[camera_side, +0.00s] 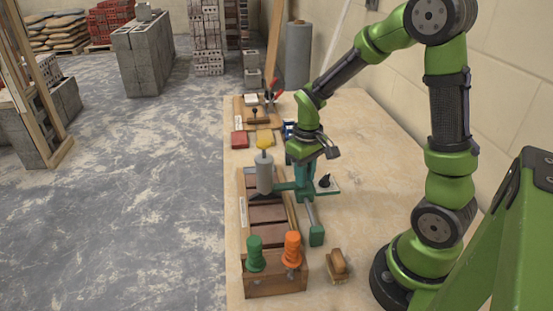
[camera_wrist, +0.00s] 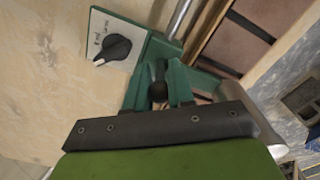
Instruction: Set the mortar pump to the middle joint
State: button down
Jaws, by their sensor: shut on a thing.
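The mortar pump has a grey cylinder (camera_side: 265,175) with a yellow top, standing over the brown brick row in its wooden frame (camera_side: 293,215). A teal arm joins the cylinder to a teal body beneath my gripper (camera_side: 302,158). In the wrist view, my gripper (camera_wrist: 158,92) is shut on a black round-topped handle (camera_wrist: 159,83) between teal pieces. Beside it, a white dial plate (camera_wrist: 101,25) carries a black pointer knob (camera_wrist: 114,49). The pointer faces the lower left, near small lettering I cannot read clearly. The cylinder's lower tip and its exact joint cannot be told.
A metal rail with a teal end block (camera_side: 316,235) runs beside the bricks. A wooden block (camera_side: 275,277) with green and orange handles stands in front, a wooden float (camera_side: 339,264) to its right. Coloured blocks and tools lie behind. The table right of the dial is clear.

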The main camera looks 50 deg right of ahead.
jog(key=shift+s+a, duration=0.55)
jog(key=c, duration=1)
grip_release()
jog(key=shift+r, duration=0.1)
notch_tip(320, 180, up, 17)
